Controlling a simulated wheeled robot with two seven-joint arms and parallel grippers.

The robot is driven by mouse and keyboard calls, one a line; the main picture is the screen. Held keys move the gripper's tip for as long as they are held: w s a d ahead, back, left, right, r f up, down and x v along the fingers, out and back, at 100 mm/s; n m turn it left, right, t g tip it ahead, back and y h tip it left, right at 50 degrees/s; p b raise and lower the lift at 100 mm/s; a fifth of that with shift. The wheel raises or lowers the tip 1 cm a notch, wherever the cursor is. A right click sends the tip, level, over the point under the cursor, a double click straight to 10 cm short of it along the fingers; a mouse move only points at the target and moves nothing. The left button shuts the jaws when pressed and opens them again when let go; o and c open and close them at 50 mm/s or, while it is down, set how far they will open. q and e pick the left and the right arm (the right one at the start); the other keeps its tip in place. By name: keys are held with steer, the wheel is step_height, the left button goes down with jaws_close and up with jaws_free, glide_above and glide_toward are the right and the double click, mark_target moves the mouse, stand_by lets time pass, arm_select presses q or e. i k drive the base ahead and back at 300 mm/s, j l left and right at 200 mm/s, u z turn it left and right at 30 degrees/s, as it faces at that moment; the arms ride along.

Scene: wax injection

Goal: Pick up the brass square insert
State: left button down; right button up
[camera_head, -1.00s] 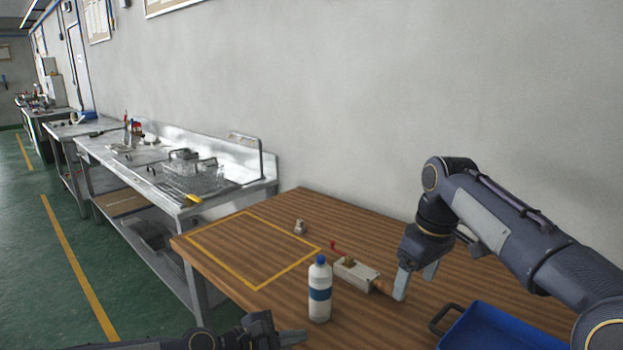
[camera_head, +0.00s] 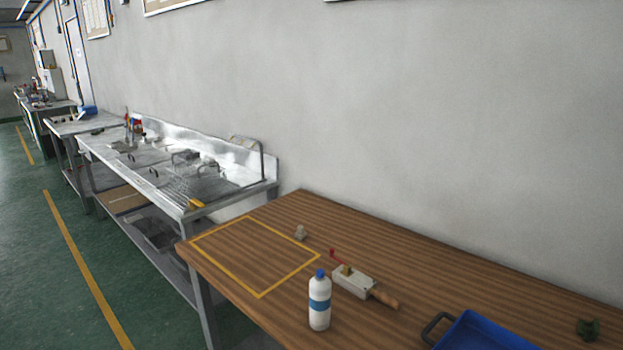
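A small brass-coloured piece (camera_head: 347,270) sits on top of a pale metal block (camera_head: 351,283) on the wooden table; it may be the brass square insert, but it is too small to be sure. The block has a red part (camera_head: 335,255) at its far left end and a wooden handle (camera_head: 385,299) at its near right end. Another small greyish-tan object (camera_head: 300,232) stands just beyond the yellow square's right side. Neither of my grippers is in view.
A white bottle (camera_head: 319,312) with a blue cap stands in front of the block. The yellow taped square (camera_head: 194,243) is empty. A metal sink bench (camera_head: 180,207) stands beyond the table.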

mark_target(348, 271)
steer(key=i+j+z, duration=0.3)
steer(key=i+j, duration=0.15)
steer(key=j, duration=0.2)
steer(key=i+j+z, duration=0.3)
steer(key=j, duration=0.4)
steer(key=i+j+z, duration=0.15)
steer(key=j, duration=0.25)
steer(key=i+j+z, duration=0.15)
steer(key=j, duration=0.25)
steer(key=i, duration=0.1)
